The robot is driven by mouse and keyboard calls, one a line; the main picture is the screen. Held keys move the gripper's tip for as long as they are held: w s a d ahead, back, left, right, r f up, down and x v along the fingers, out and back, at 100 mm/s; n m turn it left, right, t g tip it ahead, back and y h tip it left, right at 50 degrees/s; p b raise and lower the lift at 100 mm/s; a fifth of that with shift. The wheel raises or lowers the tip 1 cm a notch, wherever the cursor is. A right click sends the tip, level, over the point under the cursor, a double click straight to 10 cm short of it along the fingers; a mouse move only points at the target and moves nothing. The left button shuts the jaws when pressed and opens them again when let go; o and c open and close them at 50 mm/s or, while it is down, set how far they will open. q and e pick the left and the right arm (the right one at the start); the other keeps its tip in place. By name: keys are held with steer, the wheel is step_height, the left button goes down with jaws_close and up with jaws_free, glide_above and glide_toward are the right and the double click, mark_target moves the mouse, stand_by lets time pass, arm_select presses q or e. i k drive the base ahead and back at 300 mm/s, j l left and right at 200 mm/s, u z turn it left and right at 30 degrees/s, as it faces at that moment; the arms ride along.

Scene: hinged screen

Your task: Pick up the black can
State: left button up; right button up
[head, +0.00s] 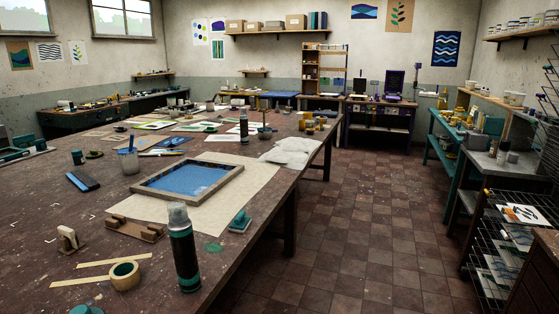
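A tall black can (184,252) with green bands and a pale, clear-looking cap stands upright near the front edge of the large work table (40,215). A similar, smaller-looking dark can (244,127) stands upright farther back on the same table. A short dark cylinder (78,157) stands at the left of the table. Neither of my grippers shows in the head view, so nothing is seen touching the cans.
A wood-framed screen (187,182) lies on pale paper behind the near can. A tape roll (125,275), wooden strips and a wooden hinge block (134,229) lie to its left; a teal block (240,221) sits right. The tiled floor (360,220) right of the table is clear.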

mark_target(181, 235)
steer(key=i+l+u, duration=0.15)
steer(key=l+u, duration=0.15)
steer(key=u, duration=0.2)
steer(key=i+l+u, duration=0.1)
steer(key=l+u, duration=0.4)
steer(key=j, duration=0.15)
